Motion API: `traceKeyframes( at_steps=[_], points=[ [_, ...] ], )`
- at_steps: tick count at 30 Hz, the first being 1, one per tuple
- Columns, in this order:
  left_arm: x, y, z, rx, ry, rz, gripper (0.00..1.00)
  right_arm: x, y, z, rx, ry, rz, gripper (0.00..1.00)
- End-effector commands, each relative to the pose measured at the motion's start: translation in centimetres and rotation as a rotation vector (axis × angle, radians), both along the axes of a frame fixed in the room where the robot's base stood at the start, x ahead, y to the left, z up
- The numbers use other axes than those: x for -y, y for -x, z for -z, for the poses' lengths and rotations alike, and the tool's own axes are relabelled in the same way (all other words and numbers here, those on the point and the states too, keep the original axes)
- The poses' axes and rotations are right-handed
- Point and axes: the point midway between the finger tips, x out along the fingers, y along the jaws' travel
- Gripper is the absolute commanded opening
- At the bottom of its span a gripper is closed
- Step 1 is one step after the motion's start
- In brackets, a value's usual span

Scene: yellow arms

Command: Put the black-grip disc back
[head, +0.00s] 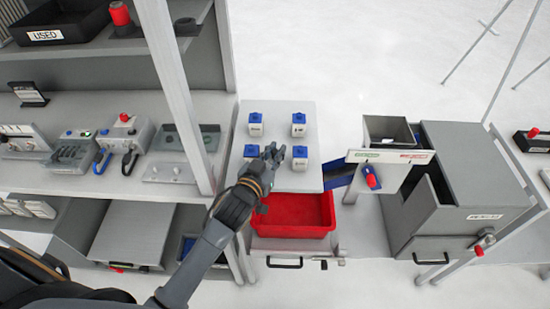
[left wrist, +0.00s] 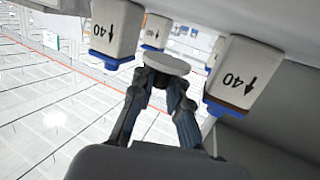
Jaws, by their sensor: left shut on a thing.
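My left gripper (head: 272,155) reaches over the white table (head: 279,107), among white containers with blue tops. In the left wrist view it is shut on a pale round disc (left wrist: 167,63), gripped from below in that picture. The disc is not clear in the head view. White containers marked 40 (left wrist: 236,72) and (left wrist: 116,28) appear upside down on either side of the disc in the left wrist view. My right gripper is not in view.
A red bin (head: 293,215) sits just below the table. A blue chute (head: 338,174) and grey machine (head: 455,180) stand to the right. On the left are a bench with devices (head: 126,135), a grey tray (head: 180,140) and a shelf post (head: 182,90).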

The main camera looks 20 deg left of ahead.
Motion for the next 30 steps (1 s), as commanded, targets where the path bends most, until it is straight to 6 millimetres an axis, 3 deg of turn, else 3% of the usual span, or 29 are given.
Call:
traceKeyframes(
  at_steps=[7,19,20,21,30],
  points=[
    [0.0,0.0,3.4,-0.003,0.001,-0.001,0.00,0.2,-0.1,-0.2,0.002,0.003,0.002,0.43],
    [0.0,0.1,4.1,-0.001,0.000,0.000,0.00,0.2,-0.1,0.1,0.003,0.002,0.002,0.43],
    [0.0,0.1,4.1,-0.001,0.000,0.000,0.17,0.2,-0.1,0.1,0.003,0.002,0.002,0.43],
    [0.0,0.1,4.0,-0.001,0.000,0.000,0.25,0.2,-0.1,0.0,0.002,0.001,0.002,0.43],
    [0.0,0.1,3.9,-0.001,0.000,0.000,0.25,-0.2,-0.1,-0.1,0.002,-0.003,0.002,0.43]
  ],
)
